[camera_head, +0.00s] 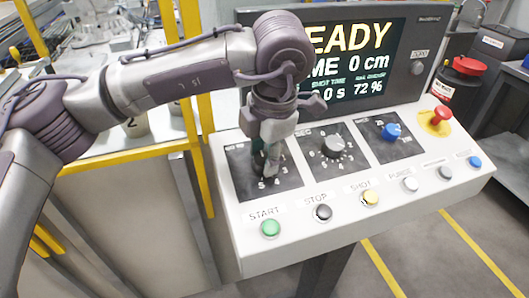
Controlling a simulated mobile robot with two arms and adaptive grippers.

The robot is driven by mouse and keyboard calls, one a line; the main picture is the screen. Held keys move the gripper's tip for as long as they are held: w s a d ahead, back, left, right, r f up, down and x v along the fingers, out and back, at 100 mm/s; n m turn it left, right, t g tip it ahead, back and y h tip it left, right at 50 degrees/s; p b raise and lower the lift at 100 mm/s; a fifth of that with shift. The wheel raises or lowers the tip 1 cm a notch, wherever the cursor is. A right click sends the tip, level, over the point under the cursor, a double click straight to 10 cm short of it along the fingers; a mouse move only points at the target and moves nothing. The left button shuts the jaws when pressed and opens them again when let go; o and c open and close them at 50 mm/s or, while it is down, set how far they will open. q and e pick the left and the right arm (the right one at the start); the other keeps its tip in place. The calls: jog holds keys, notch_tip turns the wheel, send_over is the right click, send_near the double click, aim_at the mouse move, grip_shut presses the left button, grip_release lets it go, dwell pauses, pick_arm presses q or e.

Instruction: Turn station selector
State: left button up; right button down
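My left arm reaches in from the left, and its gripper (270,162) points down at the leftmost black dial panel (240,173) of the white control console. The fingertips are low over the middle of this panel. The dial knob there is hidden behind the fingers; only a few printed numbers show below them. I cannot tell whether the fingers touch or hold the knob. My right gripper is not in view.
A middle dial (333,146), a blue knob (391,131) and a red emergency button (441,114) lie to the right. A button row runs from the green START button (270,228) to a blue one (474,162). A screen (352,62) stands behind. Yellow rails (190,100) stand left.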

pick_arm(q)
jog(key=shift+c, duration=1.1)
